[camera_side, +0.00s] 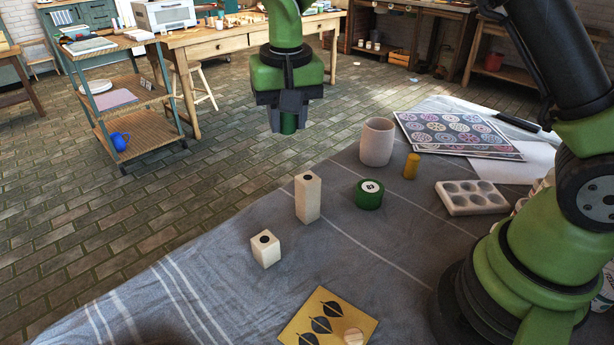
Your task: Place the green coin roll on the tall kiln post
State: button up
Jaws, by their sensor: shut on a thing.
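My gripper (289,125) is in the upper middle, held well above the table. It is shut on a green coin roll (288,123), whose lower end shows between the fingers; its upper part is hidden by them. The tall kiln post (308,200) is a pale, upright square block with a dark round mark on top. It stands on the cloth below my gripper in the picture and apart from it. Nothing stands on it. A shorter pale post (265,250) with a similar dark mark stands to its lower left.
A green round tin (370,194), a yellow roll (411,166) and a pale cup (377,142) stand right of the posts. A white palette (471,197) and patterned sheets (458,134) lie farther right. A gold card (328,322) lies at the front. The cloth at front left is clear.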

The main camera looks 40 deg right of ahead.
jog(key=s+d, duration=0.2)
send_over(307, 176)
notch_tip(307, 176, down, 4)
jog(key=shift+s+f, duration=0.15)
jog(key=shift+f, duration=2.35)
jog(key=shift+f, duration=0.15)
jog(key=o, duration=1)
